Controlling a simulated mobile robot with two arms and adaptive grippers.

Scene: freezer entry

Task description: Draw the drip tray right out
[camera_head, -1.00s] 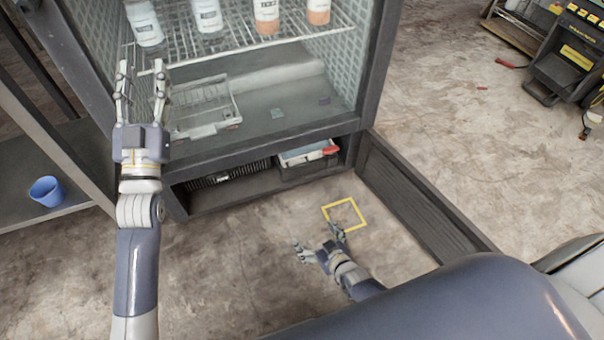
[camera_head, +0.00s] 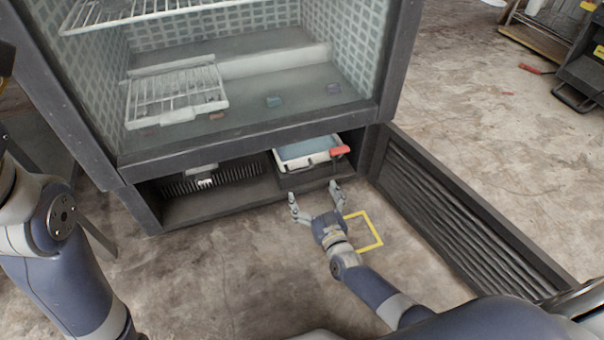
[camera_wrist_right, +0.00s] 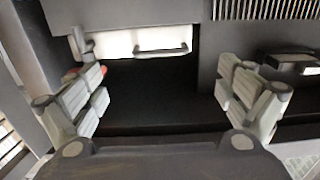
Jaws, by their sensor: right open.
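The drip tray (camera_head: 309,152) is a shallow white tray with bluish contents and a red piece at its right end. It sits in the low bay under the cabinet, right of centre. In the right wrist view its white front (camera_wrist_right: 117,43) shows, with a bar handle on it. My right gripper (camera_head: 316,196) is open and empty, just in front of the tray and apart from it. In the right wrist view its fingers (camera_wrist_right: 163,85) are spread below the handle. My left arm shows at the left edge of the head view; its gripper is out of frame.
A finned dark unit (camera_head: 220,174) fills the bay left of the tray. A ribbed dark panel (camera_head: 450,220) stands on the floor to the right. A yellow square outline (camera_head: 374,228) lies on the floor beside my right gripper. Wire shelves (camera_head: 178,88) are inside the cabinet above.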

